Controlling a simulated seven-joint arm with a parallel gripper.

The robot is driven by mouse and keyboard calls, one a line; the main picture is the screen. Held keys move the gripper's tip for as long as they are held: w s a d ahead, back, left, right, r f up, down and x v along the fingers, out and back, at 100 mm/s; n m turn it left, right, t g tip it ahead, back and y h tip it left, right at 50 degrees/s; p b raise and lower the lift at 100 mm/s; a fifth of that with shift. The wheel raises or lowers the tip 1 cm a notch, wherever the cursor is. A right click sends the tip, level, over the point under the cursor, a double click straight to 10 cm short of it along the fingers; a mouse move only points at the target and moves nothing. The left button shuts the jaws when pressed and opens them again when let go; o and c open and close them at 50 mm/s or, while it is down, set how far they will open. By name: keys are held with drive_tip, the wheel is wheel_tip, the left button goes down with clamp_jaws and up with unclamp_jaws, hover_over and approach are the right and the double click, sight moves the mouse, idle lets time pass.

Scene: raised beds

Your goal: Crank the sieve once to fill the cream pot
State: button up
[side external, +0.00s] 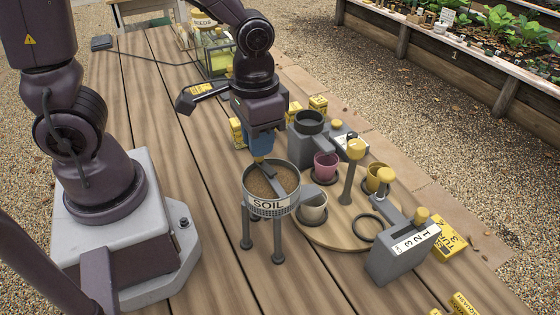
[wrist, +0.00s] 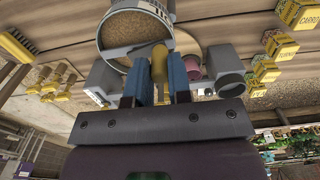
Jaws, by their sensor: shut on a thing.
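The sieve (side external: 271,207) is a grey drum on legs, marked SOIL, with brown soil inside. It also shows at the top of the wrist view (wrist: 170,12). A grey crank arm (side external: 268,175) lies across its top. My gripper (side external: 262,156) is over the drum's far side. In the wrist view its blue fingers (wrist: 161,90) are shut on the crank's yellow knob (wrist: 159,62). The cream pot (side external: 313,209) stands upright on a dark saucer on the round wooden board (side external: 330,235), beside the sieve's grey spout (side external: 311,194). I cannot tell how much is inside the pot.
A pink pot (side external: 326,166) and a yellow pot (side external: 379,178) share the board with a yellow-topped post (side external: 354,151). A grey machine with a dark cup (side external: 309,123) stands behind. A grey box marked 3 2 1 (side external: 402,255) stands right. The table's near middle is clear.

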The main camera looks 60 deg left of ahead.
drive_tip(key=shift+w, duration=0.1)
drive_tip(key=shift+w, duration=0.75)
drive_tip(key=shift+w+d, duration=0.2)
drive_tip(key=shift+w, duration=0.15)
drive_tip(key=shift+w+d, duration=0.1)
drive_tip(key=shift+o, duration=0.3)
drive_tip(key=shift+w+d, duration=0.1)
